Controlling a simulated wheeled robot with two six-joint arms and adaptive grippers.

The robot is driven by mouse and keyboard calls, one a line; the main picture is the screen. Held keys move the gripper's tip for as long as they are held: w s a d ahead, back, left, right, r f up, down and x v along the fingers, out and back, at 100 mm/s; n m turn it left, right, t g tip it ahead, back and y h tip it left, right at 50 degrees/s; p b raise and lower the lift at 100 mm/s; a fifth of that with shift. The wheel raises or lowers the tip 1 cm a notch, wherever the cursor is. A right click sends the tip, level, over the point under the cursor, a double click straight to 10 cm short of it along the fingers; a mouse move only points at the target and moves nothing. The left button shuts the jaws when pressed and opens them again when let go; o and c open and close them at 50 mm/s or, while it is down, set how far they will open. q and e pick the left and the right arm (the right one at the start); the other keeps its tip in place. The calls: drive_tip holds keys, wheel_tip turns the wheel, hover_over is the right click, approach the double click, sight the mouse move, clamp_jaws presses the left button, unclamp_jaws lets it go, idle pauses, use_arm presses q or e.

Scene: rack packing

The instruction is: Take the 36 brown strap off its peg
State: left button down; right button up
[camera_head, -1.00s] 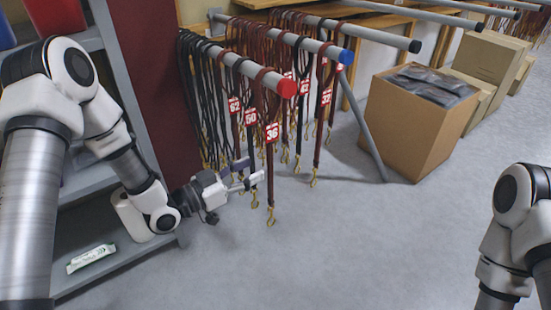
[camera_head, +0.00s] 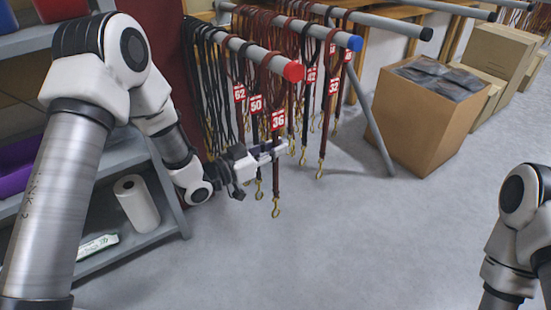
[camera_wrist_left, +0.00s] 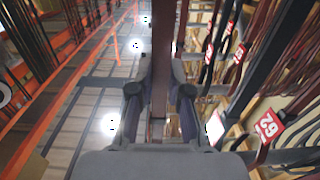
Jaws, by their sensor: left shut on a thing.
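The brown strap tagged 36 (camera_head: 278,120) hangs at the front of the red-capped peg (camera_head: 293,71). Its brass hook (camera_head: 276,208) dangles free at the lower end. My left gripper (camera_head: 275,150) is shut on this strap just below the tag, and the strap's upper part still goes up to the peg. In the left wrist view a dark brown strap (camera_wrist_left: 160,50) runs between the fingers (camera_wrist_left: 160,95). Part of the strap at the fingers is hidden. My right arm shows at the right edge of the head view, but its gripper is out of view.
Straps tagged 50 (camera_head: 256,104) and 62 (camera_head: 239,92) hang close behind on the same peg. A blue-capped peg (camera_head: 355,43) with more straps is to the right. A cardboard box (camera_head: 432,125) stands further right. The floor in front is clear.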

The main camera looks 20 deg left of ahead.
sight(274, 137)
use_arm(q)
drive_tip(key=shift+r+p, duration=0.3)
drive_tip(key=shift+r, duration=0.2)
wheel_tip(274, 137, up, 2)
drive_tip(key=shift+r+p, duration=0.25)
drive_tip(key=shift+p, duration=0.35)
drive_tip(key=s+d+p, duration=1.1)
drive_tip(key=d+p, duration=0.2)
drive_tip(key=d, duration=0.1)
